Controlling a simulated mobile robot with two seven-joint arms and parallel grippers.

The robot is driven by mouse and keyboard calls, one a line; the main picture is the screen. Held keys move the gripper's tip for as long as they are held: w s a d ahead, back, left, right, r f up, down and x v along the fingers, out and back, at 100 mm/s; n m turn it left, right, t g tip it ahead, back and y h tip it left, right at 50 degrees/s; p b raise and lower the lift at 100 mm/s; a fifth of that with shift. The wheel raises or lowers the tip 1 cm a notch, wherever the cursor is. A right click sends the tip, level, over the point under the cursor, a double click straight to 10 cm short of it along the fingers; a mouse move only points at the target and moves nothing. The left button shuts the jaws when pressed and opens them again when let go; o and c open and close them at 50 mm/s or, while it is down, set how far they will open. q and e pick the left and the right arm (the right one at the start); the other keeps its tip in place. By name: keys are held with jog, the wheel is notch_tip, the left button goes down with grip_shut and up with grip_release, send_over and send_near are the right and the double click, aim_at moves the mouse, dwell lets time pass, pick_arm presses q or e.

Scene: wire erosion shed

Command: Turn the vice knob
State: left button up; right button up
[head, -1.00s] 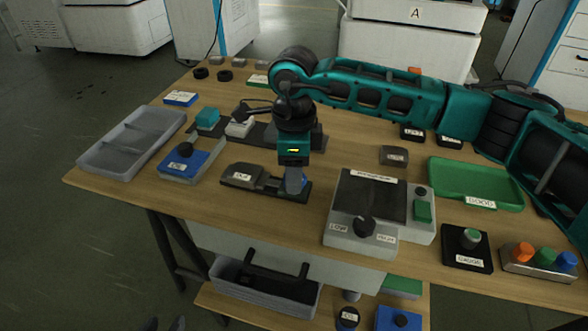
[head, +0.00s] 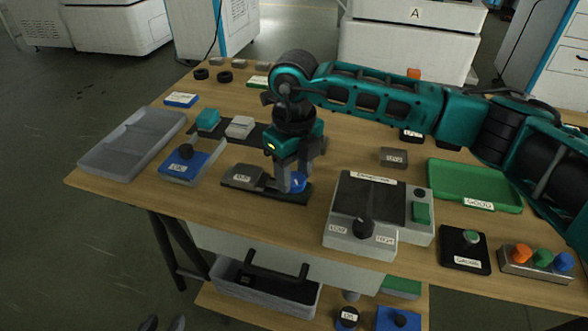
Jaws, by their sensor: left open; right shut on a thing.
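The vice (head: 242,176) is a grey block with a small label on a dark base near the front of the bench, left of centre. Its blue knob (head: 298,184) is at the right end of that base. My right gripper (head: 291,184) points down from above with its grey fingers at the knob. It is shut on the knob, which the fingers partly hide. My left gripper is not in view.
Right of the vice stands a grey box with a dark panel and black dial (head: 363,228). A blue-based block with a black knob (head: 185,165) and a grey tray (head: 131,143) stand left. A green tray (head: 475,185) lies right.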

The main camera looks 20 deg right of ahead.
aim_at(294, 178)
jog(key=shift+m, duration=0.4)
jog(key=o, duration=1.1)
jog(key=shift+c, duration=0.2)
notch_tip(294, 178, up, 13)
jog(key=p, duration=0.1)
jog(key=shift+p, duration=0.35)
